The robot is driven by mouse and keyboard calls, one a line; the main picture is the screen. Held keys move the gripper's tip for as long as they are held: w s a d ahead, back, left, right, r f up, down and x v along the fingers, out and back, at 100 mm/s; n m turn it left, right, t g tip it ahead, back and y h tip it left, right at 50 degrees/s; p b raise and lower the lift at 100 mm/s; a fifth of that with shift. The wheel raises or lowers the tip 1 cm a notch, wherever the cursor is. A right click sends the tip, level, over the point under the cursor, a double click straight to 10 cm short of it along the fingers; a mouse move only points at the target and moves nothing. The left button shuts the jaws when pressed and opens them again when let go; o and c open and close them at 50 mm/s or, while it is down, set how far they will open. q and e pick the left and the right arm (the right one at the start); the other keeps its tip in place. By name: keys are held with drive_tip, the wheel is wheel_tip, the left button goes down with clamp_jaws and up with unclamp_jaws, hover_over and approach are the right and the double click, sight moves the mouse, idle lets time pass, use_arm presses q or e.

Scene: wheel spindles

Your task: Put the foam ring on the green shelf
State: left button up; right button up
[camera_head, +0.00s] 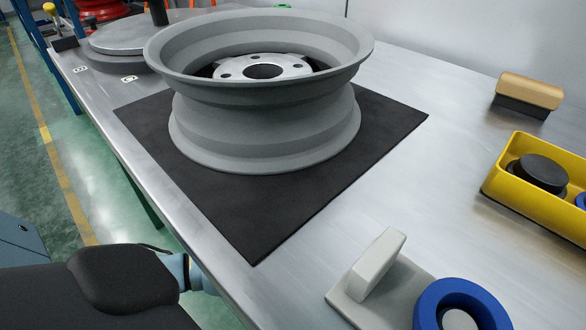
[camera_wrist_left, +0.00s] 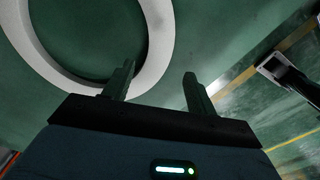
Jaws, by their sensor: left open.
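The white foam ring (camera_wrist_left: 157,45) shows in the left wrist view, partly cut off by the top edge. It appears to lie flat on the green shelf (camera_wrist_left: 225,30); I cannot tell exact contact. My left gripper (camera_wrist_left: 160,69) is open. One finger overlaps the ring's inner edge and the other is outside the ring, with part of the ring's band between them. Neither finger visibly grips it. In the head view my left arm hangs past the bench's left edge, and the ring and shelf are not visible there. My right gripper is not in view.
A grey wheel rim (camera_head: 262,110) stands on a black mat (camera_head: 270,215) on the metal bench (camera_head: 430,190). A yellow tray (camera_head: 530,205), a wood-backed brush (camera_head: 528,92) and a blue ring (camera_head: 430,305) are at right. The shelf's edge borders open floor (camera_wrist_left: 300,125).

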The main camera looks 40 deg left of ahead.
use_arm(q)
wheel_tip(320, 180, up, 6)
drive_tip(key=shift+f+p, duration=0.2)
drive_tip(key=shift+p, duration=0.65)
